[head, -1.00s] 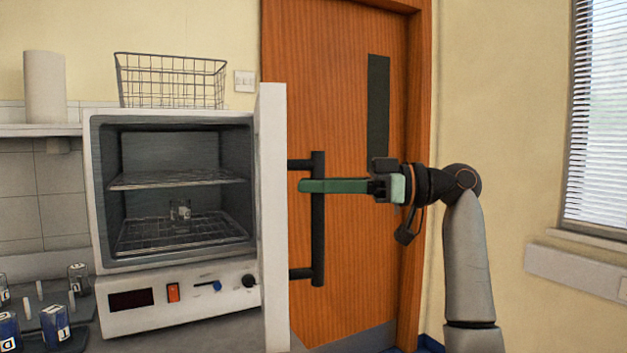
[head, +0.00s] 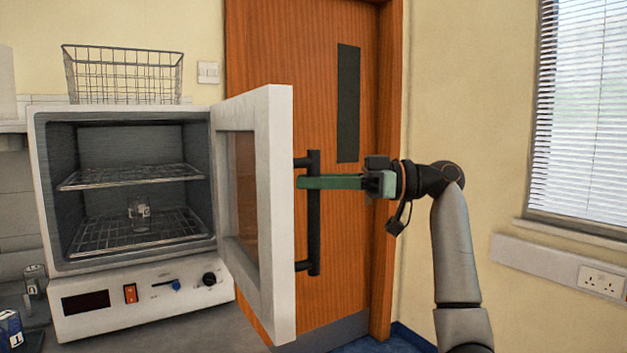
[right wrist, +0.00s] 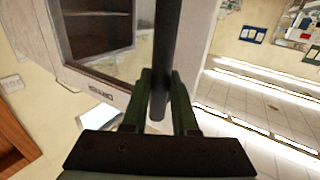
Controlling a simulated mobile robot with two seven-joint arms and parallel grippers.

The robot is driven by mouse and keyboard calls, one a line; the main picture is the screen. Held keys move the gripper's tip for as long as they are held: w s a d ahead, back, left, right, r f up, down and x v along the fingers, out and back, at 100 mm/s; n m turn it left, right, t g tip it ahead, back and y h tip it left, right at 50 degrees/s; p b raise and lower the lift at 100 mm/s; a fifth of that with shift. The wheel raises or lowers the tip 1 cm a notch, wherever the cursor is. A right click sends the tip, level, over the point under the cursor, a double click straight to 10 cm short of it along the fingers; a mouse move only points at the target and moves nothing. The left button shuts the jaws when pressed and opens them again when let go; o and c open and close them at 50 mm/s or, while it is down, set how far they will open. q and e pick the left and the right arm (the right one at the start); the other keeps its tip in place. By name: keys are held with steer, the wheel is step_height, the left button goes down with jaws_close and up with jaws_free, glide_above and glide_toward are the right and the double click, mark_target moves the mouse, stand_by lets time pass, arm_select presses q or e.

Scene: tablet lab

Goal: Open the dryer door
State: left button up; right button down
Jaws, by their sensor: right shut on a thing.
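The dryer (head: 128,303) is a white box on the bench at the left of the head view. Its door (head: 277,220) stands open, swung out to the right, with a glass pane (head: 240,185) in it. A black vertical bar handle (head: 314,235) is on the door's outer face. My right gripper (head: 318,182), with green fingers, is shut on the handle's upper part. In the right wrist view the handle (right wrist: 167,50) runs between the two fingers (right wrist: 162,95). My left gripper is in neither view.
Inside the dryer are two wire shelves (head: 130,176), with a small glass container (head: 138,210) on the lower one. A wire basket (head: 122,75) sits on top. Labelled bottles (head: 10,328) stand at the left. A wooden room door (head: 345,300) is behind the handle.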

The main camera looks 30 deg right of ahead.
steer(key=shift+r, duration=0.1)
steer(key=c, duration=0.7)
jaws_free()
steer(key=shift+w, duration=0.1)
arm_select(q)
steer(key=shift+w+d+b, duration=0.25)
steer(key=shift+b, duration=0.15)
arm_select(e)
steer(key=v, duration=1.2)
steer(key=shift+d, duration=0.2)
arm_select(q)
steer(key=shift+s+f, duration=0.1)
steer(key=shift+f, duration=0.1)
